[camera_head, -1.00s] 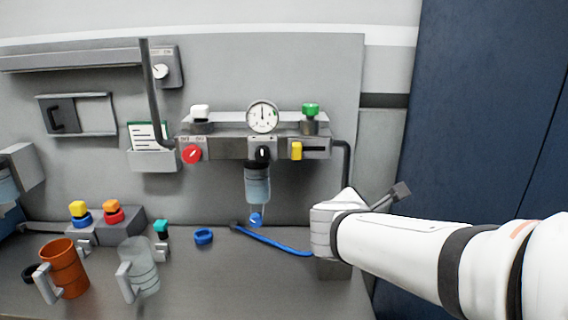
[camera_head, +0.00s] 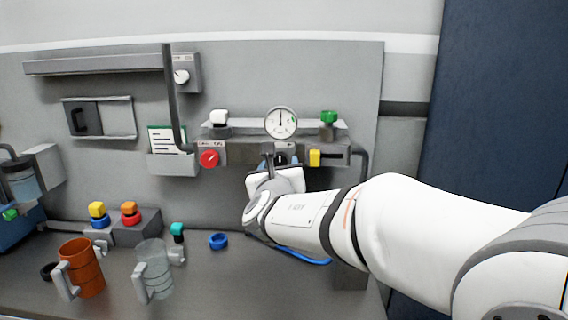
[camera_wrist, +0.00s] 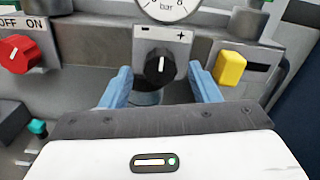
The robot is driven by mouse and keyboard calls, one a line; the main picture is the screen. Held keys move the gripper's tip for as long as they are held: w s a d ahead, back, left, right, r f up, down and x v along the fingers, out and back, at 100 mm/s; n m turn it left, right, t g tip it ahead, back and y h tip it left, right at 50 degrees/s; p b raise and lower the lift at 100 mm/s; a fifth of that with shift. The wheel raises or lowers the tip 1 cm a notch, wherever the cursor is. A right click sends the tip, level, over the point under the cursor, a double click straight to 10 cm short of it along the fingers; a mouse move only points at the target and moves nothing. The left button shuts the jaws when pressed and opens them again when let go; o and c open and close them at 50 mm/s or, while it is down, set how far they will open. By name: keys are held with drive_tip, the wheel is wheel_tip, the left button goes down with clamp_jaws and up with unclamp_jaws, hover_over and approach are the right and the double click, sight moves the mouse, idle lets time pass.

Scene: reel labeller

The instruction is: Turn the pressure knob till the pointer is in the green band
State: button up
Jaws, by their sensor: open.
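The black pressure knob (camera_wrist: 159,69) sits on a grey plate marked minus and plus in the wrist view. Its white line points nearly straight up. In the head view the knob (camera_head: 281,159) shows just above my gripper (camera_head: 274,166). My gripper (camera_wrist: 160,86) is open, its two blue fingers left and right of the knob, with gaps on both sides; I see no contact. The round white gauge (camera_head: 281,123) is above the knob. Its pointer stands about upright, and a small green mark shows at the dial's right. The wrist view cuts off most of the gauge.
A red OFF/ON knob (camera_wrist: 17,54) is left of the pressure knob, and a yellow slider (camera_wrist: 230,69) is close to its right. A green-topped valve (camera_head: 328,121) is above right. An orange mug (camera_head: 80,267) and a clear jug (camera_head: 154,268) stand at the bench's left.

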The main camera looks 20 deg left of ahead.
drive_tip(key=shift+w+a, duration=0.15)
drive_tip(key=shift+w, duration=0.4)
drive_tip(key=shift+c, duration=0.3)
drive_tip(key=c, duration=0.9)
drive_tip(key=shift+c, duration=0.2)
drive_tip(key=shift+f+m+b, duration=0.15)
drive_tip(key=shift+m+b, duration=0.15)
drive_tip(key=shift+b, duration=0.25)
